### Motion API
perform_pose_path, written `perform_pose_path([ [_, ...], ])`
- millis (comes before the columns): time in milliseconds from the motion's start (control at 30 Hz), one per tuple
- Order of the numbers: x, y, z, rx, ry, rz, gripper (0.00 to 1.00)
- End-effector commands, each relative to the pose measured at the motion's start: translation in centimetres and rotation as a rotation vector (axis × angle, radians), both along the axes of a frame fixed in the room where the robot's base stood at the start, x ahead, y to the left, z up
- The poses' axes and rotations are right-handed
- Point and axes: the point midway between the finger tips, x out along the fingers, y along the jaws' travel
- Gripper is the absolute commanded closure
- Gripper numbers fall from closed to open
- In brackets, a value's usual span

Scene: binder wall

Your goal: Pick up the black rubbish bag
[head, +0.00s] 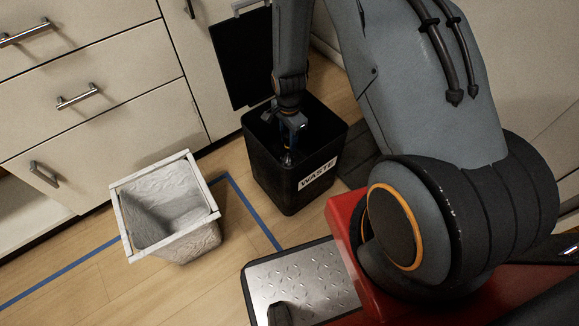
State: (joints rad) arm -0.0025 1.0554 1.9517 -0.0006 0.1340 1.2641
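A black square bin (275,185) labelled WASTE stands on the floor near the cabinets, its top open. My gripper (288,158) points down into the bin's mouth, with its lower end inside. The fingers are small, dark and partly hidden, so I cannot tell whether they are open or shut on anything. I cannot make out the black rubbish bag as a separate thing. The inside of the bin is dark, and the bin's front wall and my gripper hide part of it.
A pale square container (118,222) with a crumpled grey inside stands to the left. White drawers (75,60) and a flat black panel (243,60) are behind. Blue tape (252,212) marks the wooden floor. Bare floor (190,290) lies in front of the pale container.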

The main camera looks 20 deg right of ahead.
Motion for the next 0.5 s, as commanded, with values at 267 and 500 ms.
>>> perform_pose_path([
  [267,-0.01,0.01,0.01,0.0,0.0,0.0,1.0],
  [500,-0.01,0.02,0.01,0.0,0.0,0.0,1.0],
])
